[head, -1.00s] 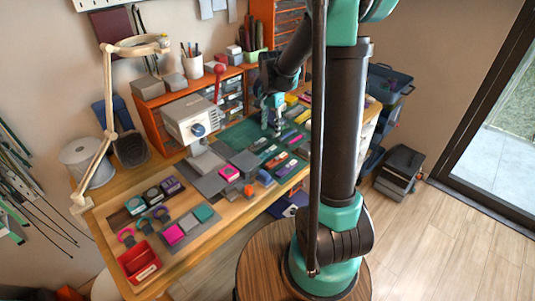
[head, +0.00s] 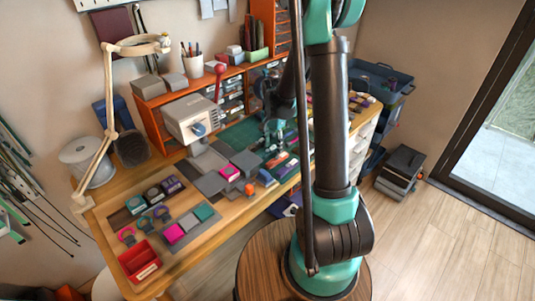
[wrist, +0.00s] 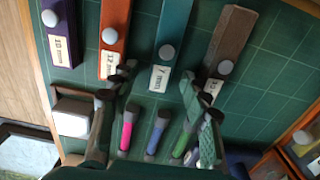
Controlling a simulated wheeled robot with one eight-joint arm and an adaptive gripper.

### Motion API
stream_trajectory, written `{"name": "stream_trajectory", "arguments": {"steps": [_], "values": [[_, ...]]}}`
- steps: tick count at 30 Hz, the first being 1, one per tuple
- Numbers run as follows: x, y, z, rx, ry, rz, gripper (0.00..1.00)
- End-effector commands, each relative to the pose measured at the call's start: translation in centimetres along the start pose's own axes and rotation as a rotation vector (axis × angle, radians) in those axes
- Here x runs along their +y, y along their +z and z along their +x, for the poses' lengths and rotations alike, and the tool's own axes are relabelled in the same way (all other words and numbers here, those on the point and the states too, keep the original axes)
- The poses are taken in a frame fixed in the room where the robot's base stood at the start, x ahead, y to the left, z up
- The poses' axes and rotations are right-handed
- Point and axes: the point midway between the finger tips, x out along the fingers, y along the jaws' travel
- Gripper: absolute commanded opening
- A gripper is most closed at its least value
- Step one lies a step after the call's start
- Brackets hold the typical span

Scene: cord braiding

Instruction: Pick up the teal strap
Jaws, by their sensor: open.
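In the wrist view the teal strap (wrist: 172,42) is a long flat bar on the green mat, with a white round button and a "7 mm" label at its near end. My gripper (wrist: 157,82) is open, its two fingers spread either side of the strap's labelled end. I cannot tell how high the fingers are above the mat. In the head view my gripper (head: 273,132) is over the green mat behind my arm, and I cannot pick out the strap there.
An orange strap (wrist: 115,28) lies left of the teal one and a brown strap (wrist: 229,42) right. A purple strap (wrist: 62,30) is at far left. Several coloured tools, including a pink one (wrist: 126,130), lie nearer. A grey press (head: 190,118) stands left on the table.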

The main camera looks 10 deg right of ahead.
Motion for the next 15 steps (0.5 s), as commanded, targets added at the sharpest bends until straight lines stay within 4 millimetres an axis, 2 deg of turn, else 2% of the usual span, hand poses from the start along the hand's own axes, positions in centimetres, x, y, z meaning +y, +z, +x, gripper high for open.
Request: {"name": "stream_trajectory", "arguments": {"steps": [4,13,15], "values": [[0.01,0.0,-0.03,0.0,0.0,0.0,0.45],[0.01,0.0,-0.05,0.0,0.0,0.0,0.08],[0.01,0.0,-0.05,0.0,0.0,0.0,0.05]]}}
